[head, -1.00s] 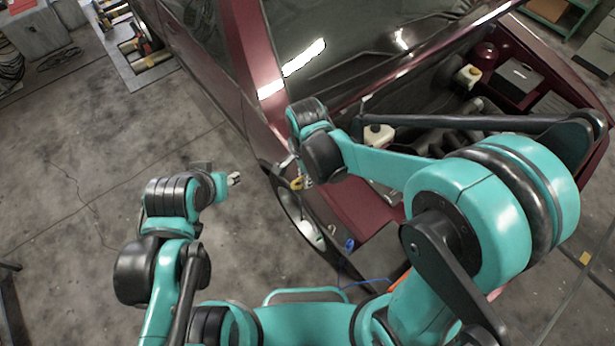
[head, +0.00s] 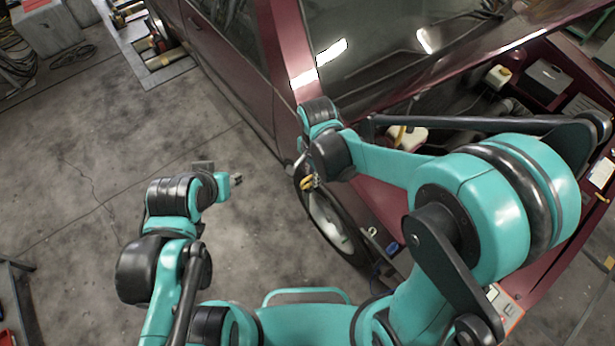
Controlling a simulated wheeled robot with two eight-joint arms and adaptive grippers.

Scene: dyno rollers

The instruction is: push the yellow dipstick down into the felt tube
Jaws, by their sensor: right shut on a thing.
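My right gripper (head: 309,184) is small in the head view, beside the maroon car's front fender and above the front wheel. It is shut on a yellow piece, which I take for the handle of the yellow dipstick (head: 306,183). The rest of the dipstick cannot be made out. My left gripper (head: 237,179) is over the bare floor left of the car, apart from everything; its fingers are too small to read. I cannot pick out the felt tube.
The maroon car (head: 283,40) has an open engine bay at the right, with a white reservoir (head: 408,140) partly behind my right arm. A blue ring (head: 393,247) lies below the fender. Free concrete floor (head: 80,150) spreads at the left.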

